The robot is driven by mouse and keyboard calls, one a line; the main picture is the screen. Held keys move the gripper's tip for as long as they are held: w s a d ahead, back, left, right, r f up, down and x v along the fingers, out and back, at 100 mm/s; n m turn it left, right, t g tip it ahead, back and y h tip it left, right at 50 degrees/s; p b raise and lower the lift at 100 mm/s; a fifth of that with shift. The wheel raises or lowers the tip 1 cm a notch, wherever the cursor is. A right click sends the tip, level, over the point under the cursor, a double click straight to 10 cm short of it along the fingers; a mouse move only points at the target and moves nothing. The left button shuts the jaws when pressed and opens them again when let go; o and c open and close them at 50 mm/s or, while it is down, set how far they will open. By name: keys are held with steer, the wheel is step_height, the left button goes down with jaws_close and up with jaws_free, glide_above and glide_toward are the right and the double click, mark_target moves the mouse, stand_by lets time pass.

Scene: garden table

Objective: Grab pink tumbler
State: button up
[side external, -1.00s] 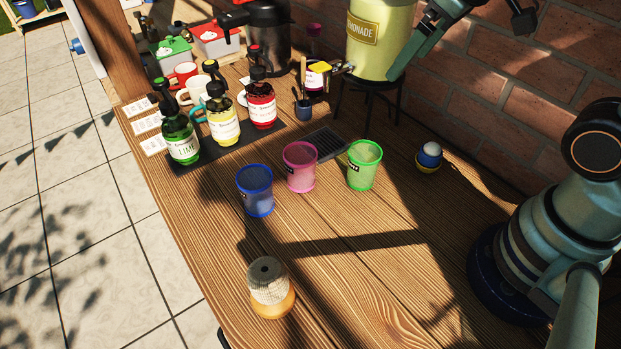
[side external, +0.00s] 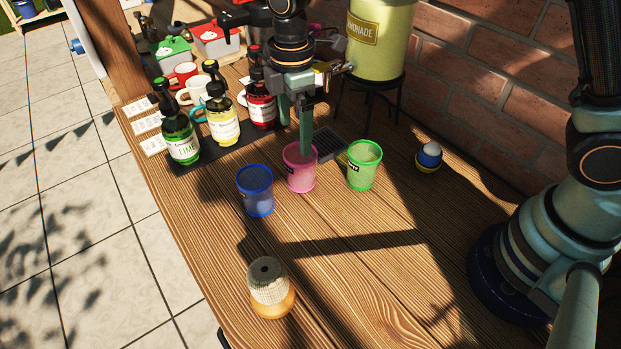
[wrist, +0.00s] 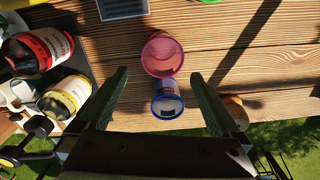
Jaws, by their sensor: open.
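The pink tumbler (side external: 301,178) stands upright on the wooden table, between a blue tumbler (side external: 256,190) and a green tumbler (side external: 362,166). My gripper (side external: 295,138) points down above and at the pink tumbler, with its jaws open. One finger overlaps the tumbler's rim in the side view; I cannot tell whether it touches. In the wrist view the pink tumbler (wrist: 162,55) lies ahead of the two spread fingers (wrist: 158,88), roughly midway between them. The blue tumbler (wrist: 167,101) shows between the fingertips there. Nothing is held.
Syrup bottles (side external: 222,124) stand on a dark mat at the left. A lemonade dispenser (side external: 378,45) stands behind on a black stand. A small blue and yellow ball-shaped item (side external: 429,157) sits right. A brush (side external: 270,286) stands in front. The table's front middle is clear.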

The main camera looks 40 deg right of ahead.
mark_target(297, 173)
steer(key=f, duration=1.1)
steer(key=shift+s+f, duration=0.2)
steer(key=shift+f, duration=0.2)
steer(key=c, duration=1.2)
